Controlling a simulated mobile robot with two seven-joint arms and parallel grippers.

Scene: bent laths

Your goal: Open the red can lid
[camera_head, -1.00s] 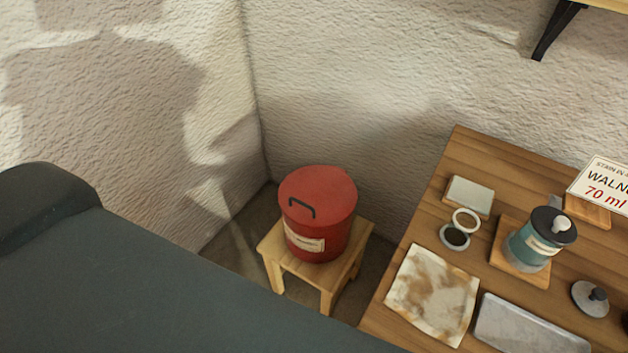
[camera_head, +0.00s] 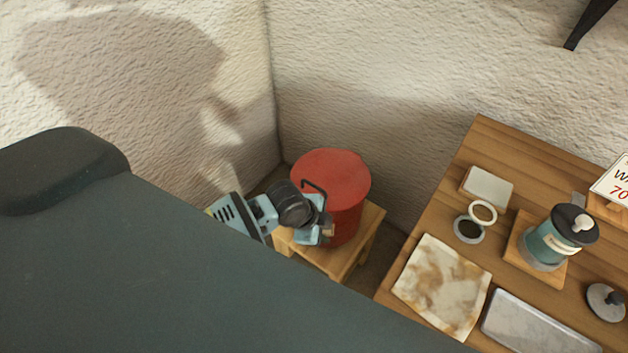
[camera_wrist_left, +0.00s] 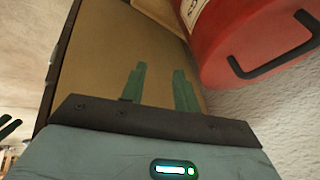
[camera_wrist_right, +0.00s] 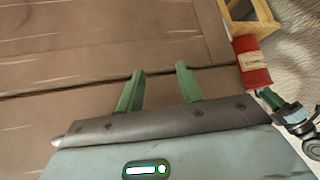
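The red can (camera_head: 346,222) stands upright on a small wooden stool (camera_head: 345,262). Its red lid (camera_head: 335,170) is on top, with a black bar handle (camera_head: 314,187). My left gripper (camera_head: 328,231) is at the can's front left, below the handle, and hides part of the can. In the left wrist view the lid (camera_wrist_left: 290,30) and handle (camera_wrist_left: 272,66) are to the right of the spread, empty fingers (camera_wrist_left: 160,70). I cannot tell whether the gripper touches the can. My right gripper (camera_wrist_right: 160,70) is open and empty; the can (camera_wrist_right: 252,63) shows beyond it.
The wooden table (camera_head: 440,215) at right holds a stained cloth (camera_head: 442,285), a metal tray (camera_head: 535,325), a teal jar (camera_head: 548,242), a loose grey lid (camera_head: 606,299) and small rings. Rough walls (camera_head: 380,90) meet behind the stool.

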